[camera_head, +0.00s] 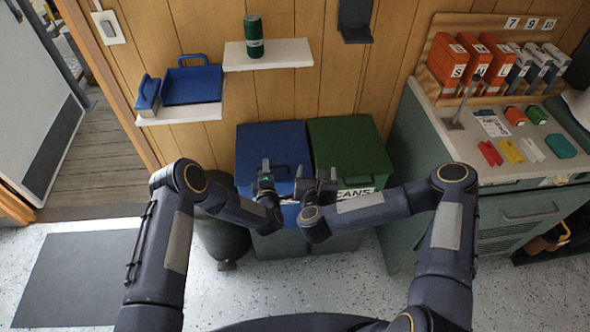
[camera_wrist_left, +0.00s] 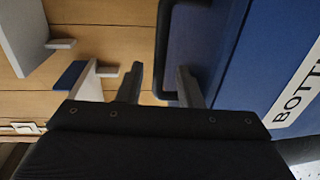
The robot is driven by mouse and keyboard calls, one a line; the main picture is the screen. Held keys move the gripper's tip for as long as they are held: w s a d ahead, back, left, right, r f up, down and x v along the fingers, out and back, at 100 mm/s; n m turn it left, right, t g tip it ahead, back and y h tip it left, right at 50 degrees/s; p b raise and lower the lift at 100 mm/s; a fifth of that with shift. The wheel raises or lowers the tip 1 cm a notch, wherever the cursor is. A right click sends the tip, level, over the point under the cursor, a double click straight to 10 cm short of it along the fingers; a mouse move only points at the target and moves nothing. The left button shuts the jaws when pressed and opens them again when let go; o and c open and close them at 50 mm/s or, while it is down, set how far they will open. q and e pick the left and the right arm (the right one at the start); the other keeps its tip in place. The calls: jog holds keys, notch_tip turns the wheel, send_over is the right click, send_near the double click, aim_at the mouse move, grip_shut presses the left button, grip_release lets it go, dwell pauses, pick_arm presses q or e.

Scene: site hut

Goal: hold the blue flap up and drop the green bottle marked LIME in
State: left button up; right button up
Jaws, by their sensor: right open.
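The green bottle (camera_head: 254,38) stands upright on a small white wall shelf; its marking is too small to read. The blue flap (camera_head: 262,135) is on top of the blue bin and looks down. My left gripper (camera_head: 266,172) is over the flap's front part. My right gripper (camera_head: 320,180) is open and empty in front of the bins, close beside the left one.
A green bin (camera_head: 350,140) marked CANS stands right of the blue one. The blue bin's label (camera_wrist_left: 298,92) begins BOTT. A lower shelf (camera_head: 185,115) holds a blue tray (camera_head: 193,84). A cabinet (camera_head: 440,160) with orange boxes stands right. Floor is free at left.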

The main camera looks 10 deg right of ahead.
pick_arm(q)
jog(key=s+r+p, duration=0.1)
jog(key=s, duration=0.8)
jog(key=shift+p, duration=0.4)
jog(key=shift+r, duration=0.1)
